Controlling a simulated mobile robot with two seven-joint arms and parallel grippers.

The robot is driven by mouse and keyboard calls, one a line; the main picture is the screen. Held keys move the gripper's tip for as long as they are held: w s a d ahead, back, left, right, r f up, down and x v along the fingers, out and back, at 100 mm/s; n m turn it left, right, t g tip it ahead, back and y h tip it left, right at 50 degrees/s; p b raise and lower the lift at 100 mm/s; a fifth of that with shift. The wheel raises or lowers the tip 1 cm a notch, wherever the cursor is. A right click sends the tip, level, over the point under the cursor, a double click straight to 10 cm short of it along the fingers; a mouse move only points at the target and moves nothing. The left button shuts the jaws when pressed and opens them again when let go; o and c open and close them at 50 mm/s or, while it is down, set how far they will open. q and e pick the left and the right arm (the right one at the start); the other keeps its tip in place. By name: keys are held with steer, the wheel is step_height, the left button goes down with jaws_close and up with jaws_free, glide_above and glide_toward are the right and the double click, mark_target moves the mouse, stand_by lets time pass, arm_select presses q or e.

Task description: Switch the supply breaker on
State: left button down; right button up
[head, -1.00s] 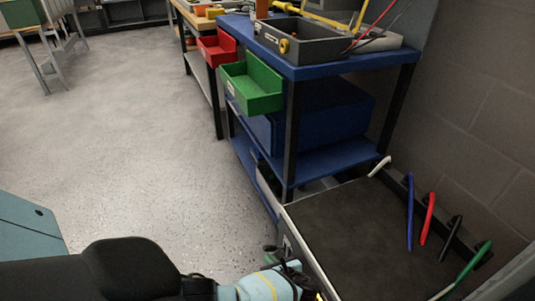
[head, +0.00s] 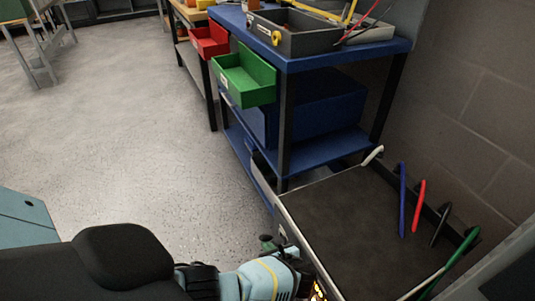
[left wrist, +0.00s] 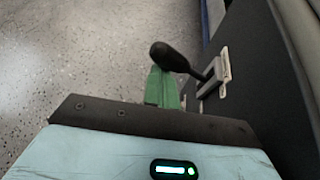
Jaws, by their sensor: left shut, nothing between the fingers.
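The breaker's black lever with a rounded knob (left wrist: 170,56) sticks out from a pale slotted plate (left wrist: 221,73) on the dark side of a cabinet in the left wrist view. The green fingers of my left gripper (left wrist: 162,86) are shut and empty. They are right beside the lever, just below its knob in the picture; whether they touch it I cannot tell. In the head view my left gripper (head: 268,243) is at the near left side of the dark-topped cabinet (head: 345,225), and the lever is hard to make out there. My right gripper is not in view.
Blue, red, black and green leads (head: 403,200) stand along the cabinet's right edge, with a white one at the back. A blue shelf bench (head: 330,62) with a green bin (head: 245,80) and a red bin (head: 210,42) stands behind.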

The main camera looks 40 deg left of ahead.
arm_select(q)
steer(key=p+v, duration=0.3)
steer(key=v, duration=0.4)
steer(key=shift+d+r, duration=0.2)
steer(key=shift+d, duration=0.15)
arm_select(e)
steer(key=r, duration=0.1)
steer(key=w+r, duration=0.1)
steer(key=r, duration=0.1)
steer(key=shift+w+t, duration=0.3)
arm_select(q)
steer(key=shift+s, duration=0.1)
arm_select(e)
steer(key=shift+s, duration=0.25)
